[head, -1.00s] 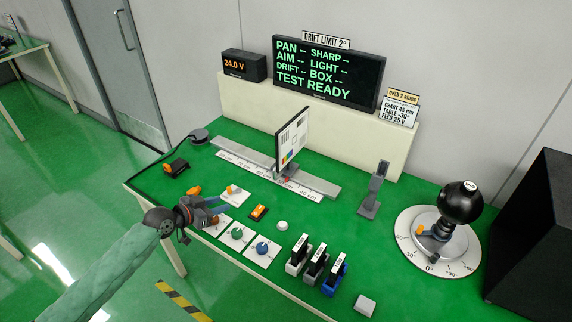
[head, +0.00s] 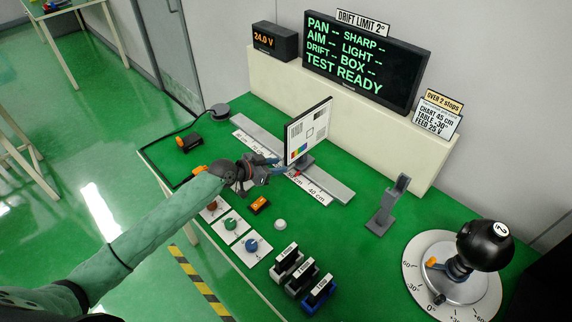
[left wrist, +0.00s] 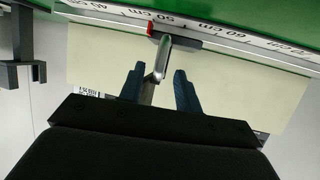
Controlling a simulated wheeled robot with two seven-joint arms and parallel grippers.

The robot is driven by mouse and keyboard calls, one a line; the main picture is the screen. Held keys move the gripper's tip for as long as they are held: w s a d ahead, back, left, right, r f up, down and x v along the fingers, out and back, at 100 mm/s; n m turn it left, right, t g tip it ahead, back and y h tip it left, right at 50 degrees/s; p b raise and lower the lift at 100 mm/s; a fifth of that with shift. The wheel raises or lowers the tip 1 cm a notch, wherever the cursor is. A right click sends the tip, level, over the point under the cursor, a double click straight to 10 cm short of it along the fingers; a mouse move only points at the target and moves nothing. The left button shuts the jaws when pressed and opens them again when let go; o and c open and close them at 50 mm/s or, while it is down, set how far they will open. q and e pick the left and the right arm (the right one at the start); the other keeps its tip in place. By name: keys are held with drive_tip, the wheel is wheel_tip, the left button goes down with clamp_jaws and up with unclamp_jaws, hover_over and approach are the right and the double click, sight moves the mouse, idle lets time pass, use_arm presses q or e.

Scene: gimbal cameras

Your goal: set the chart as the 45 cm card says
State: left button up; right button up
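The chart (head: 307,132), a white upright panel with a colour patch, stands on a grey holder on the rail (head: 325,184). The card (head: 437,113) on the ledge reads chart 45 cm, table -30°, feed 25 V. My left gripper (head: 272,168) is beside the chart's left side. A red mark (left wrist: 150,28) on the holder sits near the 50 cm label, towards 40 cm. My right gripper is not in view.
A black ball camera (head: 486,245) stands on a round angle dial at the right. A grey post (head: 390,205), several small blocks (head: 303,270) and coloured knobs (head: 231,224) stand on the green table. The display (head: 362,62) reads test ready; the supply (head: 275,40) reads 24.0 V.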

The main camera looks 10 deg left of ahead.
use_arm(q)
drive_tip(key=shift+x, duration=1.8)
drive_tip(key=shift+d, duration=0.1)
clamp_jaws()
